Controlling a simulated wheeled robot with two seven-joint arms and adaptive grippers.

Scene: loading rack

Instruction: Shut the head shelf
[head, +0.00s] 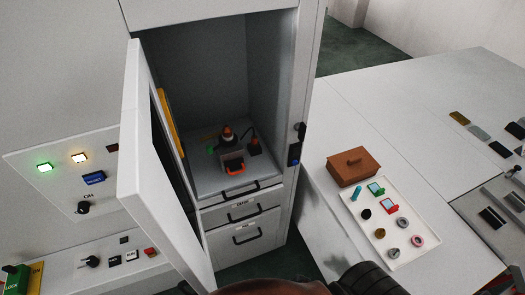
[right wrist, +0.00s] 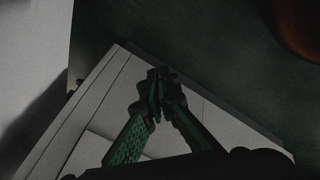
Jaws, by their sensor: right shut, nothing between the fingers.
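A tall grey cabinet (head: 305,60) stands in the head view with its white door (head: 142,160) swung open to the left. Inside its open bay is a grey shelf (head: 215,183) with a dark handle at its front edge. Several small items stand on it, among them an orange-and-black piece (head: 227,134) and a red-and-black piece (head: 233,165). I cannot tell how far the shelf is pulled out. My right gripper (right wrist: 158,85) shows in the right wrist view, its green fingers shut and empty above a pale panelled surface. My left gripper is not in view.
A control panel (head: 55,170) with lit buttons is at left. On the right table are a brown box (head: 353,166) and a white tray (head: 411,254) of small parts. Dark floor shows below the cabinet.

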